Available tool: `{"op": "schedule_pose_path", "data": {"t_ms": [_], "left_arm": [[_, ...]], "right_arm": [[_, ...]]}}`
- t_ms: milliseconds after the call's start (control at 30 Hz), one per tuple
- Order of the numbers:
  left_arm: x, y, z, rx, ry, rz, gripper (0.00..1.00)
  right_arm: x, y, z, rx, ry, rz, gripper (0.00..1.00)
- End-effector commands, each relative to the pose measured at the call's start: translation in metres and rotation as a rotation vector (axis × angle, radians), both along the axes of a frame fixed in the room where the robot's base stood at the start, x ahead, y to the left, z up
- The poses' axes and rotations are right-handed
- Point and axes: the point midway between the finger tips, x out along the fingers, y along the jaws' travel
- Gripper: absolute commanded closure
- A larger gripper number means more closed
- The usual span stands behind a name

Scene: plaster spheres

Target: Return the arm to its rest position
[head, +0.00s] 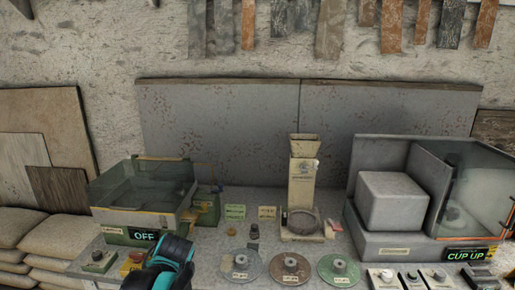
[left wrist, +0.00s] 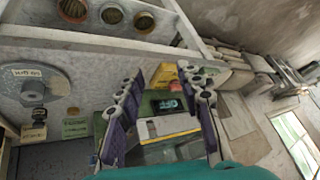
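My left gripper (left wrist: 163,82) shows in the left wrist view with its two purple, dark-padded fingers spread wide apart and nothing held between them. Beyond the gap are a yellow box with a red button (left wrist: 165,74) and a display reading OFF (left wrist: 172,104). In the head view, a dark and teal part of my left arm rises from the bottom edge, in front of the bench and just right of the button box (head: 133,262). The fingers cannot be made out there. My right gripper is in neither view.
A glass-walled tank (head: 140,188) stands at the bench's left. Several labelled discs, including a grey one (head: 240,264), lie along the front. A beige hopper device (head: 303,180) stands mid-bench. A large grey machine with a glass front (head: 385,245) fills the right.

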Motion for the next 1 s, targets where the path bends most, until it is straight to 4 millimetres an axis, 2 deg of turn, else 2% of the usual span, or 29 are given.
{"op": "schedule_pose_path", "data": {"t_ms": [33, 200, 300, 400, 600, 1000], "left_arm": [[-0.022, -0.007, -0.003, -0.024, 0.002, -0.056, 0.64], [-0.085, -0.039, -0.02, -0.095, -0.015, -0.268, 0.64], [-0.116, -0.057, -0.035, -0.124, -0.039, -0.378, 0.64], [-0.139, -0.071, -0.048, -0.142, -0.068, -0.465, 0.64], [-0.16, -0.085, -0.064, -0.155, -0.104, -0.554, 0.64], [-0.162, -0.087, -0.065, -0.155, -0.109, -0.565, 0.64]], "right_arm": [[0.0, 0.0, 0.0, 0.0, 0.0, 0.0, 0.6], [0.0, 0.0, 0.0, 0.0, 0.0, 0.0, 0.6], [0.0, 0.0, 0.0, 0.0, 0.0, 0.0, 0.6], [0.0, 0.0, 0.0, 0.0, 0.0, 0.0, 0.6], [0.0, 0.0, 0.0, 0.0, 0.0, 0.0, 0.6], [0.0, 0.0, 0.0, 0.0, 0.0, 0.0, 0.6]]}}
